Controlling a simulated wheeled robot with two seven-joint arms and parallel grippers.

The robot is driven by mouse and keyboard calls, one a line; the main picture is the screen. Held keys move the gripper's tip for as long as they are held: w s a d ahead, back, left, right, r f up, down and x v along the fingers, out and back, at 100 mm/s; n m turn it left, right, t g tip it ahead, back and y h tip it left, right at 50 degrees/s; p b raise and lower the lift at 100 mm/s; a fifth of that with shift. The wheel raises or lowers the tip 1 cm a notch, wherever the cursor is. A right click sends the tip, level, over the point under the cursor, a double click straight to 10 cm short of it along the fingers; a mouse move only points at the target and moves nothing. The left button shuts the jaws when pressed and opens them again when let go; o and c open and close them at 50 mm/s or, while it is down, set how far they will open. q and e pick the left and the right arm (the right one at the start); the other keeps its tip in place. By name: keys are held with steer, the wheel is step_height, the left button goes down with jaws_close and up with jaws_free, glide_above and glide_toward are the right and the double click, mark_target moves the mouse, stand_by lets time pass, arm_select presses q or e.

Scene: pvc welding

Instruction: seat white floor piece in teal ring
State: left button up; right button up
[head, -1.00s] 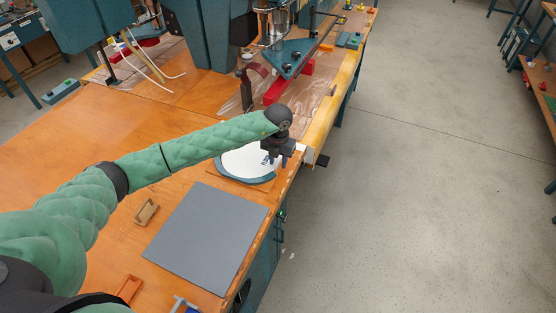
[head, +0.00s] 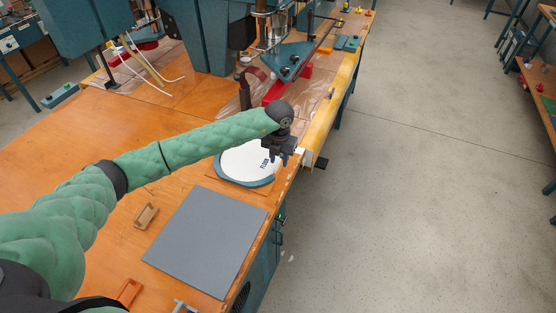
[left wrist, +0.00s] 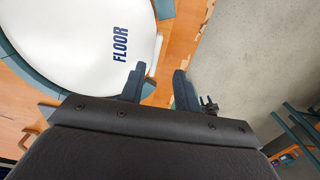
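The white floor piece (head: 243,157) is a round disc marked FLOOR, lying within the teal ring (head: 248,183) near the table's right edge. In the left wrist view, the floor piece (left wrist: 75,30) fills the upper left, and the teal ring (left wrist: 30,70) shows as an arc outside its edge. I cannot tell whether the disc sits fully down. My left gripper (head: 280,158) is over the right side of the disc. In the wrist view, the left gripper (left wrist: 159,80) has its fingers apart with nothing between them, just off the disc's edge. My right gripper is out of view.
A grey square mat (head: 207,241) lies in front of the ring. A small tan holder (head: 146,215) is left of the mat. A machine with a teal plate (head: 291,61) and red block stands behind.

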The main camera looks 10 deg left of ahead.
arm_select(q)
steer(key=shift+d+r, duration=0.1)
steer(key=shift+r, duration=0.2)
steer(key=s+d+r, duration=0.1)
steer(key=d+r, duration=0.2)
steer(key=d, duration=0.5)
steer(key=shift+s, duration=0.25)
stand_by(0.5)
